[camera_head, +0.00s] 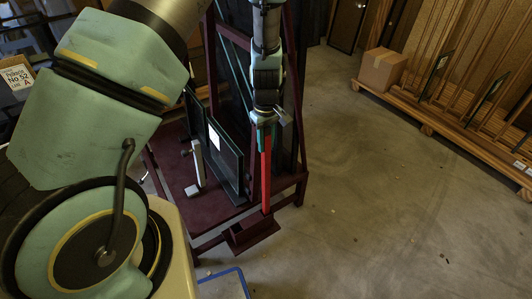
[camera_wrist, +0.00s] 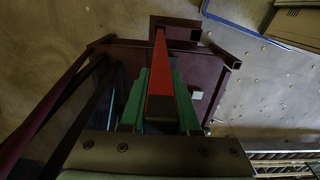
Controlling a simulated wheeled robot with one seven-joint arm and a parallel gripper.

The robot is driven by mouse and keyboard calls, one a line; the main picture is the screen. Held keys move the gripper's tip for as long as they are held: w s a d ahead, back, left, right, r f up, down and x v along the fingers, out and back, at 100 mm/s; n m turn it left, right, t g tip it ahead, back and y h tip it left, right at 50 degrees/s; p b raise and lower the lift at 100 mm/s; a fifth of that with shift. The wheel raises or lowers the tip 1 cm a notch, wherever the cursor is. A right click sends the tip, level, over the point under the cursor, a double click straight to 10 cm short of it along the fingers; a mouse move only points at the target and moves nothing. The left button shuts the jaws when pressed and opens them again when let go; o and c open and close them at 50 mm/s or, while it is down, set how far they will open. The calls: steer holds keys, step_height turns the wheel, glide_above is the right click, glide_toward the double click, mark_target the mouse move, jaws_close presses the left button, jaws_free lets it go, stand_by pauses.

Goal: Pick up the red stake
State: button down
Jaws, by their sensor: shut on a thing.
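The red stake (camera_head: 266,168) is a long, thin, upright bar in the head view. My gripper (camera_head: 264,118) is shut on its upper part. In the wrist view, the red stake (camera_wrist: 160,78) runs away from the camera between the two green fingers of my gripper (camera_wrist: 162,92). Its far end reaches a dark red box-shaped holder (camera_wrist: 186,22) on the frame. In the head view, the lower end meets the same holder (camera_head: 252,235) at the frame's front corner. I cannot tell whether the stake's end sits inside the holder or just above it.
The dark red frame (camera_head: 232,36) with dark glass panels stands close behind my gripper. A framed pane (camera_head: 225,160) leans on its base. A cardboard box (camera_head: 382,69) sits on a wooden rack (camera_head: 440,118) at right. The floor between is clear. A blue-edged item (camera_head: 225,284) lies at the bottom.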

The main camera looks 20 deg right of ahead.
step_height(320, 180, up, 13)
steer(key=shift+f+b, duration=0.15)
steer(key=shift+b, duration=0.2)
